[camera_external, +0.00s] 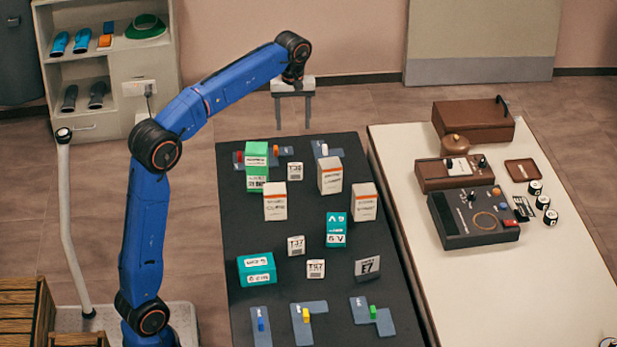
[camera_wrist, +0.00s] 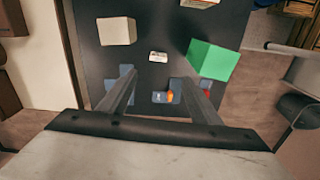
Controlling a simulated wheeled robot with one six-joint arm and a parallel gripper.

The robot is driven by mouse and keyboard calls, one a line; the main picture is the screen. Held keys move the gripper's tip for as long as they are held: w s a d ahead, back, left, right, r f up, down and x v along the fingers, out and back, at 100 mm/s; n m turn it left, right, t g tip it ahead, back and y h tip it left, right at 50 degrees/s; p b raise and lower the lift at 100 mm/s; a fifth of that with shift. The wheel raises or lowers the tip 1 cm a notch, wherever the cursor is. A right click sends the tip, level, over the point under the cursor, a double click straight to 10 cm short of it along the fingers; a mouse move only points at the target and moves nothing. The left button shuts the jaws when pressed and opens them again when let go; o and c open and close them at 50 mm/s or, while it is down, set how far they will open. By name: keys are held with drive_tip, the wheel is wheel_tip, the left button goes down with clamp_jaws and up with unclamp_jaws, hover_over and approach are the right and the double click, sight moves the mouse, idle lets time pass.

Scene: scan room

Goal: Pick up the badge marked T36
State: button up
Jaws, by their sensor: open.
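A small white badge (camera_external: 295,171) stands near the far end of the dark table (camera_external: 230,215), between a green box (camera_external: 257,152) and a white-orange box (camera_external: 330,177). Its label starts with T3; the last digit is too small to tell. It also shows in the wrist view (camera_wrist: 158,56), ahead of the fingertips. Similar badges (camera_external: 296,245) (camera_external: 316,268) stand nearer the front; they seem to read T37 and T67. My gripper (camera_external: 293,123) is open and empty, fingers pointing down, raised near the table's far edge and apart from the badge. Its fingers frame the wrist view (camera_wrist: 155,78).
Two more white-orange boxes (camera_external: 275,201) (camera_external: 364,201), teal boxes (camera_external: 336,229) (camera_external: 257,268) and an E7 card (camera_external: 367,267) stand on the table. Blue-grey plates with coloured pegs (camera_external: 308,315) lie along its front. A pale table (camera_external: 480,290) with devices is at right.

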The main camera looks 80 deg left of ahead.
approach(295, 164)
wheel_tip(295, 164, down, 5)
drive_tip(key=shift+s+a+f, duration=0.1)
drive_tip(key=shift+s, duration=0.05)
drive_tip(key=shift+w+f, duration=0.2)
drive_tip(key=shift+f, duration=2.6)
drive_tip(key=c, duration=1.1)
